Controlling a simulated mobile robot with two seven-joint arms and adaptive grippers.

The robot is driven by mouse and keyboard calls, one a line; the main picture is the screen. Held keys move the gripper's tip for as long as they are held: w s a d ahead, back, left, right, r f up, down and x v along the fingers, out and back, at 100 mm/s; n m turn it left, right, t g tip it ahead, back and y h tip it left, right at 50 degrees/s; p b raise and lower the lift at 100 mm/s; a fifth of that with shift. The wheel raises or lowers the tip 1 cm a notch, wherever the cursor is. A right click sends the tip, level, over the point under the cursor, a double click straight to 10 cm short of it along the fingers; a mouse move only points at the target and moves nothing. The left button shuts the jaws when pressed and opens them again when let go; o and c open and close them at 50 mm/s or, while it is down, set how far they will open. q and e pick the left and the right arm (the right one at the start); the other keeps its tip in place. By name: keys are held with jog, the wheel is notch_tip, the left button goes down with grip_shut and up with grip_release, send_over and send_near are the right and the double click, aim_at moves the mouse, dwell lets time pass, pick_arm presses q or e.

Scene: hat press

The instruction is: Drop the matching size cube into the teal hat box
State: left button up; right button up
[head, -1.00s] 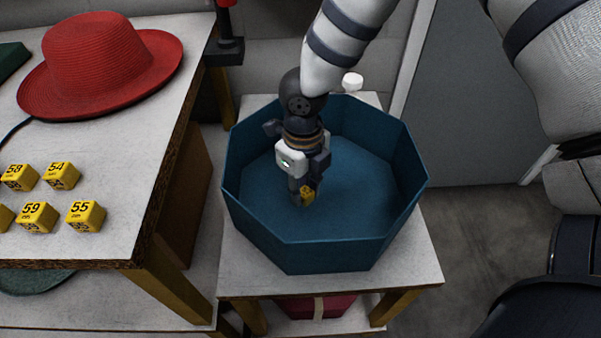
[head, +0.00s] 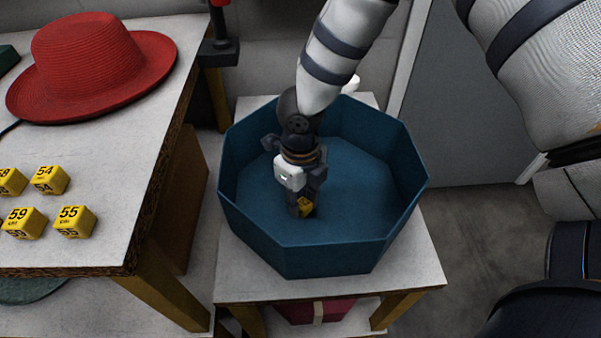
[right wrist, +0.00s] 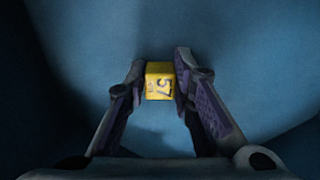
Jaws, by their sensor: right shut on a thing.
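The teal hat box (head: 330,258) is an open eight-sided box on a small white-topped table. My right gripper (head: 303,208) points down inside the box, near its front left part. It is shut on a yellow cube (head: 305,206). In the right wrist view the cube (right wrist: 159,81) sits between the two fingers (right wrist: 160,85) and shows the number 57. The blue box floor (right wrist: 260,50) lies behind it; I cannot tell if the cube touches it. Other yellow cubes, such as the 55 cube (head: 74,222) and the 54 cube (head: 50,180), lie on the left table. My left gripper is out of view.
A red hat (head: 95,65) lies on the worn white table (head: 110,160) at the left. The box stands on a white stand (head: 400,275) with a red box (head: 318,311) below. The box walls surround my right gripper.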

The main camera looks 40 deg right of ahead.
jog(key=shift+f, duration=0.25)
jog(key=o, duration=0.9)
jog(key=shift+c, duration=0.2)
